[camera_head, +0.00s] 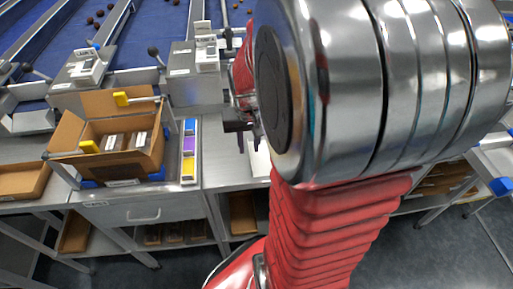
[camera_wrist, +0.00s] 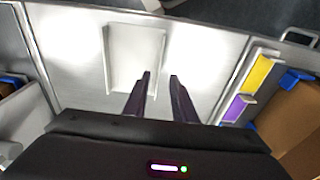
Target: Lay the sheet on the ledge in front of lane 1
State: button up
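In the head view my gripper (camera_head: 240,124) is partly hidden by my arm. A pale rectangular piece with a raised rim (camera_wrist: 134,57) lies on the table just beyond the left fingertip; I cannot tell whether it is the sheet or a holder. A white patch (camera_head: 258,161) shows below the gripper in the head view, mostly hidden by my arm. Blue lanes (camera_head: 142,36) run at the upper left, with grey ledges in front; their numbers are unreadable.
An open cardboard box (camera_head: 143,160) with dark packs stands left of my gripper. Beside it is a strip of blue, purple and yellow pieces (camera_head: 189,150). Grey lane-end blocks (camera_head: 196,72) with levers stand behind. The metal tabletop (camera_wrist: 75,75) around the pale piece is clear.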

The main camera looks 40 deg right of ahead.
aim_at(249, 153)
jog(key=shift+w+d+f, duration=0.1)
jog(key=shift+f, duration=0.8)
jog(key=shift+w+d+f, duration=0.1)
jog(key=shift+f, duration=0.8)
jog(key=shift+c, duration=0.3)
grip_shut()
